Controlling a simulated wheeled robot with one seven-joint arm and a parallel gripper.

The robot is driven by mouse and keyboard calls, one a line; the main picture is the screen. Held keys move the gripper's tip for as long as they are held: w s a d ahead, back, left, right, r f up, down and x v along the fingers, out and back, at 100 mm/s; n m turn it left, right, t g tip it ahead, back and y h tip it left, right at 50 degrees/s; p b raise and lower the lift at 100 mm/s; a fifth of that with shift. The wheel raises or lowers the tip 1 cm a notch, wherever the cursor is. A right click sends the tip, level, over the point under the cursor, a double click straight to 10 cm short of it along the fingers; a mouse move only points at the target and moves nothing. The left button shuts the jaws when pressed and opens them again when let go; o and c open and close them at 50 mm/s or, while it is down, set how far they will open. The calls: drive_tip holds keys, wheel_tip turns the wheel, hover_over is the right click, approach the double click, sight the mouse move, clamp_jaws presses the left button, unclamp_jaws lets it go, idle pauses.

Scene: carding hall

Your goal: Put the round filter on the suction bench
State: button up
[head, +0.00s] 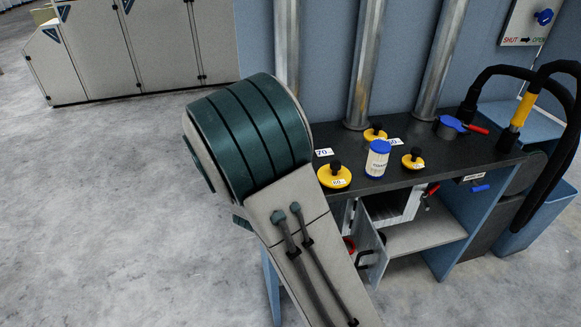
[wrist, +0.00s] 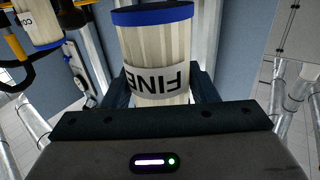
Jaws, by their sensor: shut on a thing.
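A round pleated filter (wrist: 158,42) with a blue rim and a white band reading FINE upside down is in my gripper (wrist: 160,88) in the wrist view. My gripper is shut on it, its dark fingers at both sides. In the head view my arm hides the gripper and this filter. A second round filter (head: 377,160), white with blue ends and a label that seems to read COARSE, stands upright on the dark-topped bench (head: 440,158). It also shows in the wrist view (wrist: 40,24) at upper left. I cannot tell whether this bench is the suction bench.
Yellow discs with black knobs (head: 334,175) and number cards sit on the bench top. Metal pipes (head: 363,60) rise at the back. A cabinet door (head: 368,242) hangs open below. Floor at left is clear.

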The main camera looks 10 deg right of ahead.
drive_tip(key=shift+f, duration=2.05)
drive_tip(key=shift+f, duration=0.15)
drive_tip(key=o, duration=1)
